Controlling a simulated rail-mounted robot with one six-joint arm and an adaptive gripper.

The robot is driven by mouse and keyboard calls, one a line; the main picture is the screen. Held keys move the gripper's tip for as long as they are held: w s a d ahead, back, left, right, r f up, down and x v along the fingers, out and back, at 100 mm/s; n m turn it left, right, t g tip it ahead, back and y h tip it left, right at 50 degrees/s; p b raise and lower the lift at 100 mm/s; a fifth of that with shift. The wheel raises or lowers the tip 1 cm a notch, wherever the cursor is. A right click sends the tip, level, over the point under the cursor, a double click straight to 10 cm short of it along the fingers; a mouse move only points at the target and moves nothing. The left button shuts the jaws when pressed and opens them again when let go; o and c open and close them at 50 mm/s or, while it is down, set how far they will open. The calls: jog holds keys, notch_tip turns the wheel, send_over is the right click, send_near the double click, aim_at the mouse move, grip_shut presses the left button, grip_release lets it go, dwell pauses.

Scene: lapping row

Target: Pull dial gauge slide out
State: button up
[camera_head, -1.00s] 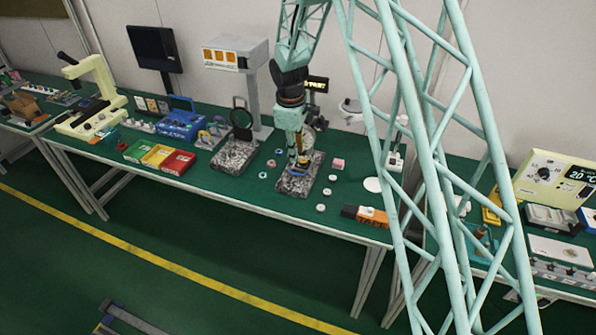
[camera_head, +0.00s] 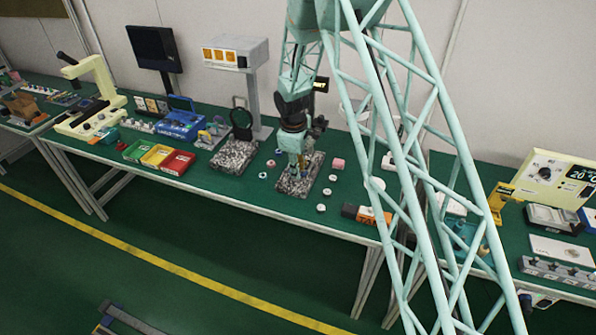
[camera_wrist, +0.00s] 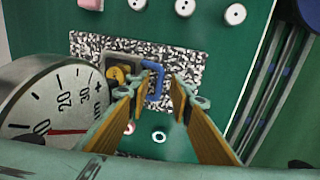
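The dial gauge (camera_wrist: 52,108) fills the left of the wrist view, its white face turned toward the camera with a red needle. Beyond it, a speckled granite base (camera_wrist: 205,68) lies on the green table, and it shows in the head view (camera_head: 312,168) under my gripper. A grey block with a brass part (camera_wrist: 118,74) sits on the base, with a blue U-shaped handle (camera_wrist: 156,72) beside it. My gripper (camera_wrist: 165,96) is open, and the handle shows between its fingertips. I cannot tell whether they touch it. In the head view my arm partly hides the gauge.
Another granite stand (camera_head: 232,157) is to the left, then red, yellow and green trays (camera_head: 178,162). An orange and black block (camera_head: 373,215) lies near the table's front edge.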

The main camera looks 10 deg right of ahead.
jog(key=shift+f, duration=0.35)
jog(key=shift+c, duration=0.2)
grip_shut()
